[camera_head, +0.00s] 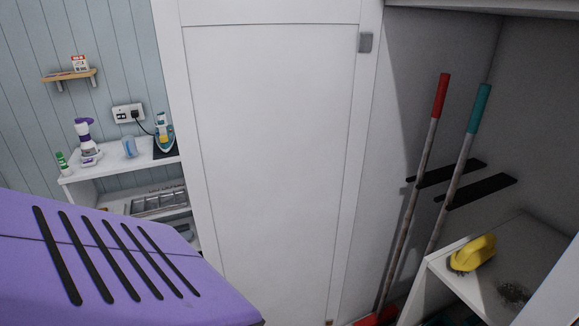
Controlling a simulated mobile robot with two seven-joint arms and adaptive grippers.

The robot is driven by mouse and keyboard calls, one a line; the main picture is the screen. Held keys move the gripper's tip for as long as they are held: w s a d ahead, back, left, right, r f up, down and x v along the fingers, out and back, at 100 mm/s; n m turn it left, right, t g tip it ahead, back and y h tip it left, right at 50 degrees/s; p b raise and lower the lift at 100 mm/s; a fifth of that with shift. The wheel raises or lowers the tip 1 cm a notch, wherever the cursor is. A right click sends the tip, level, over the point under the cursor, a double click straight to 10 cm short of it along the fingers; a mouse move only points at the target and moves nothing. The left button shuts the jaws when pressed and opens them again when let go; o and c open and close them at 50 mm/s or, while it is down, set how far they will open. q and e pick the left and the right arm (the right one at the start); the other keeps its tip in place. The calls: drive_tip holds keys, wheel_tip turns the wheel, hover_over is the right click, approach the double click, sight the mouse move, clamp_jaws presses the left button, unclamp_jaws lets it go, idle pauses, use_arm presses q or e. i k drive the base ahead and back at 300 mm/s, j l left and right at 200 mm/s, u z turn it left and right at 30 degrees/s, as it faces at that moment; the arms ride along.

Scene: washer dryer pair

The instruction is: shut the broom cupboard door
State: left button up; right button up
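The broom cupboard door (270,150) is a tall white panel in the middle of the head view. It stands open, to the left of the cupboard's open interior (425,60).
Inside the cupboard, a red-topped pole (441,95) and a teal-topped pole (480,108) lean by black brackets (482,190). A yellow item (473,252) sits on a low white shelf (448,283). At left, a white shelf unit (115,170) holds bottles and an iron (163,134).

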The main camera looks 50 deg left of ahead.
sight(270, 100)
drive_tip(key=z, duration=1.6)
drive_tip(key=k+j+z, duration=0.1)
drive_tip(key=z, duration=0.25)
drive_tip(key=k+j+z, duration=0.1)
drive_tip(key=z, duration=0.3)
drive_tip(key=k+z, duration=0.35)
drive_tip(key=k+l+z, duration=0.1)
drive_tip(key=k, duration=0.85)
drive_tip(key=k+z, duration=0.3)
drive_tip(key=k, duration=0.2)
drive_tip(key=k+z, duration=0.3)
drive_tip(key=k, duration=0.2)
drive_tip(key=k+z, duration=0.45)
drive_tip(key=k, duration=0.6)
drive_tip(key=k+u, duration=0.2)
drive_tip(key=u, duration=1.25)
